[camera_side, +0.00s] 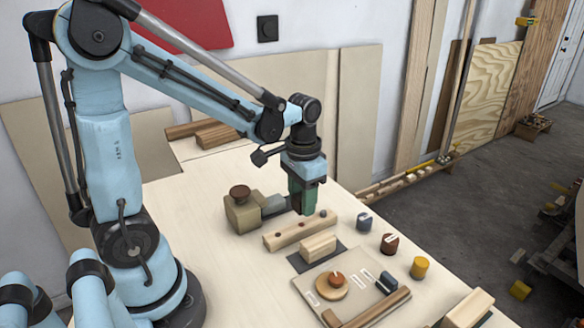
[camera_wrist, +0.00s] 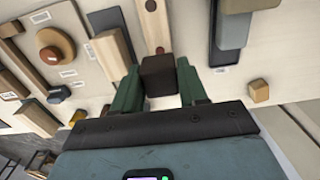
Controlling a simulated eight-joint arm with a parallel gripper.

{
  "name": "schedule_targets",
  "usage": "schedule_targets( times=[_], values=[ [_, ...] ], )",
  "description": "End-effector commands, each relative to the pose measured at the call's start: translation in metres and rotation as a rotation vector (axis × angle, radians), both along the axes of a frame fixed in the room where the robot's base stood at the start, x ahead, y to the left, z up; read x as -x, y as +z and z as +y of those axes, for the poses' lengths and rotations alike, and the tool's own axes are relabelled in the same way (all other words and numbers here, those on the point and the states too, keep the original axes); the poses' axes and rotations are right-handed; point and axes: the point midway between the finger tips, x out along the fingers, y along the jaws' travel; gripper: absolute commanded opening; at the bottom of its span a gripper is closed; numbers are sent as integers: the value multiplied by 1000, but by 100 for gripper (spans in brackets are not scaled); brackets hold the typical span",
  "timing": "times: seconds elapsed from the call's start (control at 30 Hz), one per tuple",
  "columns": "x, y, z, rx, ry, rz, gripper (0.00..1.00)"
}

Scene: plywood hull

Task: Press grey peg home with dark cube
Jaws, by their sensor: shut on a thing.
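My gripper (camera_side: 303,205) points down just behind the right part of a pale wooden rail (camera_side: 290,234) in the side view. In the wrist view its green fingers (camera_wrist: 158,88) are shut on the dark cube (camera_wrist: 158,75). The cube is hard to make out in the side view. The grey peg (camera_side: 322,213) stands up at the rail's right end, apart from the fingers in the picture. I cannot make it out in the wrist view, where the cube covers the rail's near end. Reddish pegs (camera_side: 301,224) sit farther along the rail.
A tan block with a brown knob (camera_side: 240,193) stands behind left. A wooden block (camera_side: 318,246) lies on a dark mat in front. A tray (camera_side: 305,284) holds a round wooden disc. Grey (camera_side: 364,221), brown (camera_side: 389,244) and yellow (camera_side: 419,267) pieces stand right.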

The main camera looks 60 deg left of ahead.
Motion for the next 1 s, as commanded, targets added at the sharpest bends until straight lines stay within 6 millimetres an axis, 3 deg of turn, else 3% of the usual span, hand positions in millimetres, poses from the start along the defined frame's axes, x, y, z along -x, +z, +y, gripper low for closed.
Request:
schedule_targets(
  times=[0.5, 0.8, 1.0],
  values=[
    [-1, 1, 0, 0, 0, 0, 18],
    [-51, 22, 0, 0, -1, 0, 18],
    [-61, 20, 0, 0, 0, 1, 18]
  ],
)
